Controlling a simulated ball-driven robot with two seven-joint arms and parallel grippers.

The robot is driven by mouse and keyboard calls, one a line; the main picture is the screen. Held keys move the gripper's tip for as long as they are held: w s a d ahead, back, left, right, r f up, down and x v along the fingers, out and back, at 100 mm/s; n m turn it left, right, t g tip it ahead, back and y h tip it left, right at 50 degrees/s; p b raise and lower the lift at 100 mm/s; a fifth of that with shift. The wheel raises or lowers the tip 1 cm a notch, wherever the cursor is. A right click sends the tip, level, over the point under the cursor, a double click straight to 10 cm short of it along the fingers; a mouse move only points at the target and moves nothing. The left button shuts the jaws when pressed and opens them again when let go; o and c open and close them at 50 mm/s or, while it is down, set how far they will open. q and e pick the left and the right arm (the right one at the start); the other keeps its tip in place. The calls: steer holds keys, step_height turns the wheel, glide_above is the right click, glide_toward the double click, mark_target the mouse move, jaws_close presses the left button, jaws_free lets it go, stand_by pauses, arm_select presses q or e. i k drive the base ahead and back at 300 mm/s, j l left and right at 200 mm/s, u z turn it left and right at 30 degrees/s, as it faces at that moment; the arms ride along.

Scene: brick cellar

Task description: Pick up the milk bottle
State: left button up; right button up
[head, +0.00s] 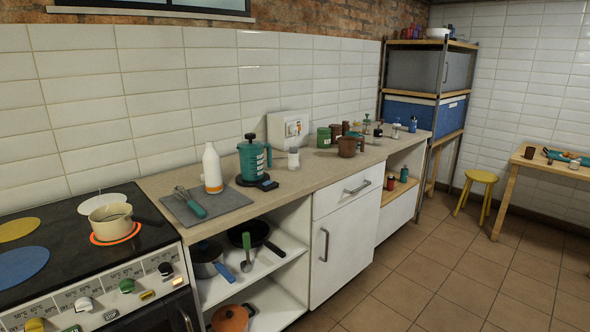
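The milk bottle (212,167) is white with an orange band near its base. Neither of my grippers shows in the head view.
The stove (70,250) at the left holds a cream pot (112,219) on a glowing orange ring. Open shelves below the counter hold pans. A yellow stool (481,178) and a wooden table (540,165) stand at the right. The tiled floor (450,275) between is clear.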

mark_target(211, 159)
steer(key=u, duration=1.25)
steer(key=i+j, duration=0.2)
steer(key=i, duration=0.25)
steer(key=i+j+z, duration=0.15)
steer(key=i, duration=0.3)
